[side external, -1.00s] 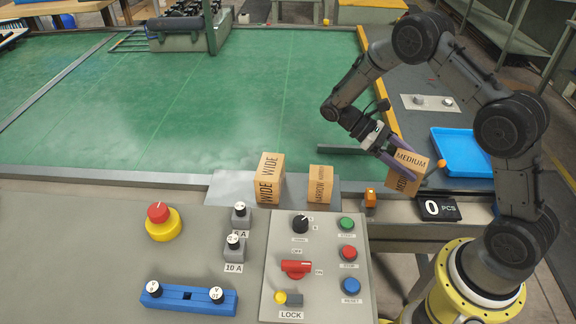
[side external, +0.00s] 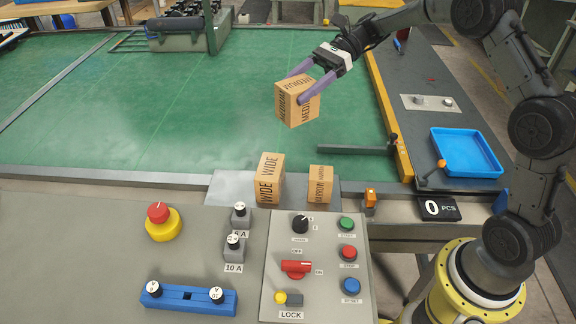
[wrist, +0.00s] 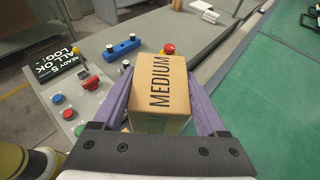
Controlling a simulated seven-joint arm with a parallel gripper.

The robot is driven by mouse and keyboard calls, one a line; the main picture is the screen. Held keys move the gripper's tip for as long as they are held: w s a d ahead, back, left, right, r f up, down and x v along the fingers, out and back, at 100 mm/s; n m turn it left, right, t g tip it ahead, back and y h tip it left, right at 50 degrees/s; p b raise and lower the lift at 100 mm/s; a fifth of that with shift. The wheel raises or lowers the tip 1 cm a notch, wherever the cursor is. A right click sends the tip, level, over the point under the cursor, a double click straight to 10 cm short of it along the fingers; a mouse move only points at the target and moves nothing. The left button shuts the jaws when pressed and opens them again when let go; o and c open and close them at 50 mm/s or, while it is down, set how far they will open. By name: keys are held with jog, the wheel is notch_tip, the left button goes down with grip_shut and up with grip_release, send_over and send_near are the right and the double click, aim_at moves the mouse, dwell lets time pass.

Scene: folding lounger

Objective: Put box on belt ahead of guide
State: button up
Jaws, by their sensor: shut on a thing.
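My gripper (side external: 311,86) has purple fingers and is shut on a cardboard box marked MEDIUM (side external: 297,103). It holds the box in the air over the green belt (side external: 200,110), tilted in the side view. In the wrist view the MEDIUM box (wrist: 161,90) sits between both fingers (wrist: 160,95). The guide, which I take to be the dark grey bar (side external: 350,150), lies over the belt's right part, to the right of and nearer the camera than the box. The gap between box and belt is hard to judge.
A WIDE box (side external: 269,178) and a NARROW box (side external: 320,185) stand on a grey plate (side external: 230,187) at the belt's near edge. The control panel (side external: 318,255) is in front. A blue tray (side external: 467,152) and a counter (side external: 440,208) are at right. The belt's middle is clear.

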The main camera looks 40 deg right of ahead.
jog(key=w+d+f+m+t+h, duration=0.2)
jog(key=w+d+f+m+t, duration=0.1)
jog(key=w+f+m+t, duration=0.4)
jog(key=shift+w+d+f+m+t+h, duration=0.15)
jog(key=shift+w+d+f+t+h, duration=0.25)
jog(key=shift+f, duration=2.75)
jog(key=shift+w+d+f+m+t+h, duration=0.1)
jog(key=shift+w+d+f+m+h, duration=0.35)
jog(key=shift+f, duration=2.75)
jog(key=shift+w+d+f+n+t+h, duration=0.15)
jog(key=shift+w+d+f, duration=0.45)
jog(key=shift+f, duration=2.55)
jog(key=shift+f, duration=0.15)
jog(key=o, duration=1.5)
